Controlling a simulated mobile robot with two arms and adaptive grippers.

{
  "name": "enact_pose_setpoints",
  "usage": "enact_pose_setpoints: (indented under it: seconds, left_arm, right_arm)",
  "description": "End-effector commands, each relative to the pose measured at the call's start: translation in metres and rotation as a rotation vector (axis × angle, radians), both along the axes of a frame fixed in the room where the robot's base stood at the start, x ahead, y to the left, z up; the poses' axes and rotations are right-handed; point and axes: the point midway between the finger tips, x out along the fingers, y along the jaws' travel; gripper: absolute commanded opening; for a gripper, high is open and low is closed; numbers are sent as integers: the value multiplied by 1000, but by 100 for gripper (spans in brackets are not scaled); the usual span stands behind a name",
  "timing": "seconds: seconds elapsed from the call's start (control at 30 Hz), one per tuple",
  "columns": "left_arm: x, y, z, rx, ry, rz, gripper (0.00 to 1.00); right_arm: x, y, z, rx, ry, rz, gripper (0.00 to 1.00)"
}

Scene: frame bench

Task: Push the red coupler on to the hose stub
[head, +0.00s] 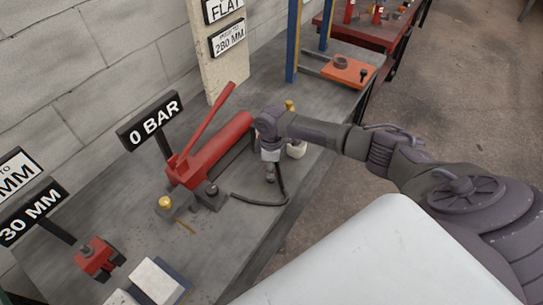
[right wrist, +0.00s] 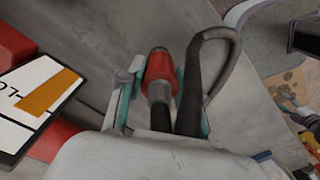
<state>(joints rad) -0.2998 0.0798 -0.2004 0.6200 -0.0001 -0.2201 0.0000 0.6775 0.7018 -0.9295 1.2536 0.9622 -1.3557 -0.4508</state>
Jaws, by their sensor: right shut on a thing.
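My right gripper (head: 270,176) is low over the bench, just right of the red pump. In the right wrist view its teal-padded fingers (right wrist: 162,108) stand on either side of the red coupler (right wrist: 160,68), and it is shut on the coupler. A grey collar and a black length show below the coupler. A black hose (right wrist: 194,75) runs close beside it and bends in a loop to the right. In the head view the hose (head: 262,202) curves on the bench below the gripper. I cannot clearly make out the hose stub. My left gripper is not in view.
The red pump (head: 220,150) with its long handle stands left of the gripper, by the "0 BAR" sign (head: 150,120). A blue post (head: 293,40) and an orange plate (head: 349,72) are farther back. A small red block (head: 97,258) sits at front left. Bare bench (head: 225,255) lies in front.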

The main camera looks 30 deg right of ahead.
Motion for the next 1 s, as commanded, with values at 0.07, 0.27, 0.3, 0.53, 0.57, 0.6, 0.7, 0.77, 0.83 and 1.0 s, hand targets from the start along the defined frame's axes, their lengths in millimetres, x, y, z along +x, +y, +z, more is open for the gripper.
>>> enact_pose_setpoints:
  seconds: [0.07, 0.27, 0.3, 0.53, 0.57, 0.6, 0.7, 0.77, 0.83, 1.0]
  left_arm:
    - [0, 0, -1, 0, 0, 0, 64]
    - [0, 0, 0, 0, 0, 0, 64]
    - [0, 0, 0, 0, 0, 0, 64]
    - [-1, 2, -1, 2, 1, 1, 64]
    - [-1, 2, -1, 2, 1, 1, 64]
    - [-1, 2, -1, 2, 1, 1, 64]
    - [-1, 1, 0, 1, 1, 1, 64]
    - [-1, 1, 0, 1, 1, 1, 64]
    - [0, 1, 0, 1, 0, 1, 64]
    - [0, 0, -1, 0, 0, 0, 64]
  right_arm:
    - [0, 0, -1, 0, -1, 0, 38]
    - [0, 0, -1, 0, -1, 0, 64]
    - [0, 0, -1, 0, -1, 0, 64]
    - [0, 0, 0, -1, -1, 0, 64]
    - [0, 0, 1, -1, -1, 0, 64]
    - [1, 0, 4, 0, -1, 0, 64]
    - [1, -1, 18, 0, -4, -1, 64]
    - [1, -1, 29, 0, -5, 0, 64]
    - [2, -1, 45, 0, -6, 1, 64]
    - [1, 0, 81, 0, -6, 1, 64]
